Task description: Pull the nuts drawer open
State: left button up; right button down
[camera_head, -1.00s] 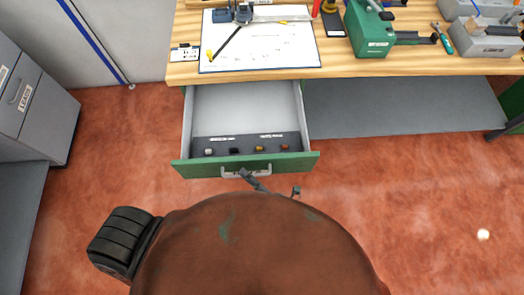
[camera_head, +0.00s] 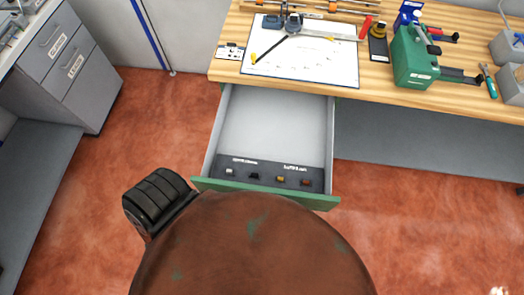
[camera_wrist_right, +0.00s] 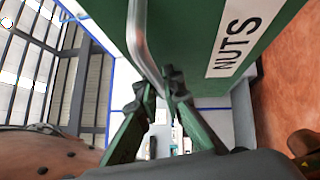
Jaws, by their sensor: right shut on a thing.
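The nuts drawer (camera_head: 270,118) stands pulled out from under the wooden workbench, with its grey interior showing in the head view. Its green front panel (camera_head: 318,199) is partly hidden behind my brown body. In the right wrist view the green front (camera_wrist_right: 215,30) carries a white NUTS label (camera_wrist_right: 238,40) and a silver bar handle (camera_wrist_right: 141,45). My right gripper (camera_wrist_right: 158,82) is shut on the handle near its lower end. In the head view the handle and right gripper are hidden. My left gripper is in neither view.
A dark strip (camera_head: 262,184) with several small parts lies inside the drawer's front. The workbench (camera_head: 222,66) holds a drawing sheet (camera_head: 305,62), a green machine (camera_head: 412,60) and tools. A grey drawer cabinet (camera_head: 85,60) stands at the left.

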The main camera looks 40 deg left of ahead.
jog(key=c, duration=2.1)
grip_release()
jog(key=shift+d, duration=0.1)
jog(key=v, duration=1.2)
jog(key=shift+s, duration=0.1)
